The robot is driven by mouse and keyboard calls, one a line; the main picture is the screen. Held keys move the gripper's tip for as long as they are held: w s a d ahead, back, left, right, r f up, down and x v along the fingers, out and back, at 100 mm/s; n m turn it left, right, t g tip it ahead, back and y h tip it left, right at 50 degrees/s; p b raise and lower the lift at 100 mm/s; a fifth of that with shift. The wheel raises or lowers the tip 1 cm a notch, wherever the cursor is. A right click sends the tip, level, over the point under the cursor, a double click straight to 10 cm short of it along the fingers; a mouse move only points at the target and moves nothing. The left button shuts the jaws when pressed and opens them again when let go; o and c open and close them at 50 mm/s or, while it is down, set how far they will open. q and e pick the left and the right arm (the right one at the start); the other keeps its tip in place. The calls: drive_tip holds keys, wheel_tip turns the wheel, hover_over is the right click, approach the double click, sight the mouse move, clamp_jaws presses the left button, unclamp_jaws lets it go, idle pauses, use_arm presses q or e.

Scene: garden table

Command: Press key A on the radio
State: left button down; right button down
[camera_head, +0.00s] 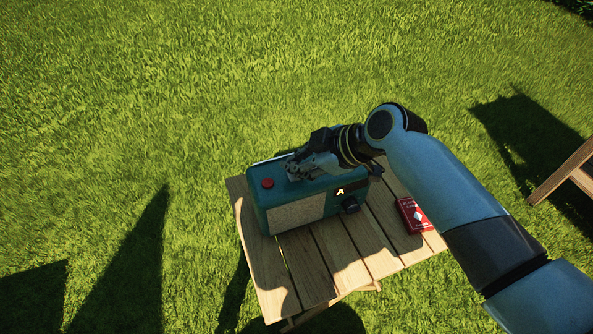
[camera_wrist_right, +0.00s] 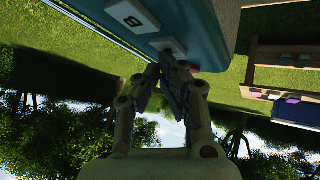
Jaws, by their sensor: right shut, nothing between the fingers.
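The teal radio (camera_head: 320,200) stands on the wooden table, with a red knob (camera_head: 267,183) on its top left. A dark patch with a pale letter A (camera_head: 341,191) shows on its front right. My right gripper (camera_head: 293,174) is shut and empty, fingers at the radio's top; it hides the keys there. In the right wrist view the picture is upside down: a pale key marked B (camera_wrist_right: 132,15) shows on the radio, and another pale key (camera_wrist_right: 167,46) lies right by my fingertips (camera_wrist_right: 171,62). Its letter is unreadable, and I cannot tell whether they touch. My left gripper is out of view.
A red card box (camera_head: 413,215) lies on the slatted table (camera_head: 305,265) right of the radio. A dark knob (camera_head: 350,205) sticks out at the radio's front right. The table's front is clear. Another wooden piece of furniture (camera_head: 568,172) stands on the grass at the right.

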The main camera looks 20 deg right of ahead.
drive_tip(key=shift+r+p, duration=0.5)
drive_tip(key=shift+r, duration=0.15)
wheel_tip(320, 180, up, 5)
drive_tip(key=p, duration=0.4)
drive_tip(key=shift+p, duration=0.3)
idle(0.3)
